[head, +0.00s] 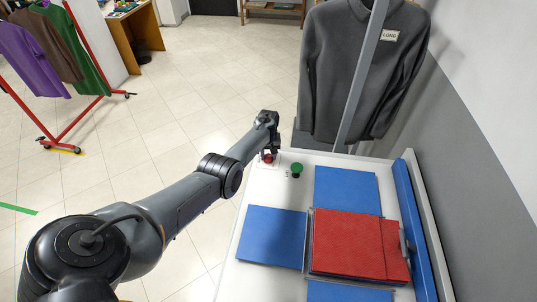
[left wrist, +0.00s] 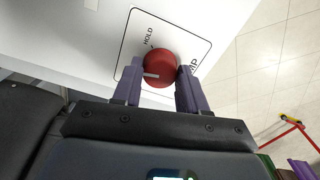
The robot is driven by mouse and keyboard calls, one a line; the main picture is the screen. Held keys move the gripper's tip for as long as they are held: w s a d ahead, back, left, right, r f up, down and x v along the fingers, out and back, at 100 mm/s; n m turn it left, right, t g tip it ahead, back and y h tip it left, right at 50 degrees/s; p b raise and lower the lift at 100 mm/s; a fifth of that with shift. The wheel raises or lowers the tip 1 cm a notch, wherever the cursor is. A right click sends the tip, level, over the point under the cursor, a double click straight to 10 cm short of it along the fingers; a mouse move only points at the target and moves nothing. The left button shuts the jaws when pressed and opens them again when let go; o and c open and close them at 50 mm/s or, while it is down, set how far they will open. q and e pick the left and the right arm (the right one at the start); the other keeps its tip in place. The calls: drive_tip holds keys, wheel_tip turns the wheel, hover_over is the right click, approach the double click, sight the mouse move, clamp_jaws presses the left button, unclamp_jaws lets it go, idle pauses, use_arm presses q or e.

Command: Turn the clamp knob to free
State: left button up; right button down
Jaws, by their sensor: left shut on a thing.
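The red clamp knob (left wrist: 160,68) is on a white panel plate (left wrist: 196,45) in the left wrist view. A white mark on its face points to the left. The word HOLD with a tick is printed above it, and other lettering is partly covered by a finger. My left gripper (left wrist: 158,84) is shut on the knob, one finger on each side. In the head view, my left gripper (head: 270,151) is at the table's far left corner, over the red knob (head: 267,158). My right gripper is not in view.
A green button (head: 297,169) stands just right of the knob. The white table (head: 259,205) bears blue panels (head: 271,236) and a red folded cloth (head: 347,244). A grey shirt (head: 353,75) hangs behind a slanted grey post. A red clothes rack (head: 68,135) stands far left.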

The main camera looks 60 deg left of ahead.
use_arm(q)
drive_tip(key=n, duration=0.5)
drive_tip(key=shift+f+b, duration=0.1)
drive_tip(key=shift+b, duration=0.25)
drive_tip(key=shift+n, duration=0.7)
drive_tip(key=o, duration=1.1)
drive_tip(key=shift+c, duration=0.2)
